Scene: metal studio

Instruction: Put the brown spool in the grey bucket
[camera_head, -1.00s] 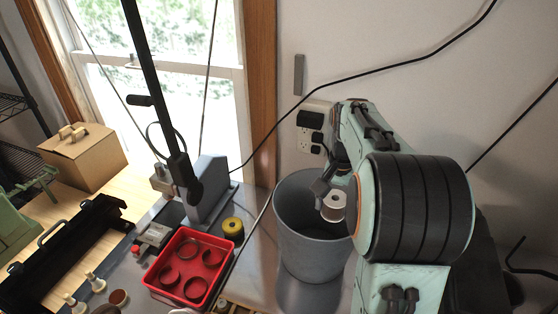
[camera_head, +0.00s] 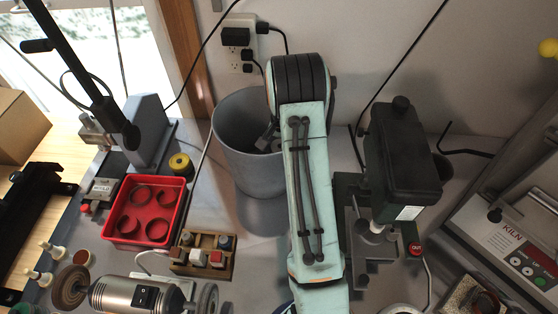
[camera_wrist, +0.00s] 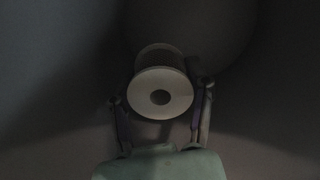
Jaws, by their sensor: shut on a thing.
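The grey bucket (camera_head: 250,172) stands upright on the bench by the wall, left of my arm. My gripper (camera_head: 268,139) is down inside the bucket's mouth and mostly hidden behind my arm in the head view. In the wrist view my gripper (camera_wrist: 160,106) is shut on the spool (camera_wrist: 160,92), with one finger on each side. The spool's pale round end with a dark centre hole faces the camera; its brown part is hard to make out in the dim light. Dark bucket walls surround it. The head view does not show the spool.
A red tray (camera_head: 150,240) with round recesses and a yellow spool (camera_head: 180,163) stand left of the bucket. A wooden holder (camera_head: 202,256) sits in front. A dark machine (camera_head: 402,155) stands close on my arm's right. The wall with an outlet is behind.

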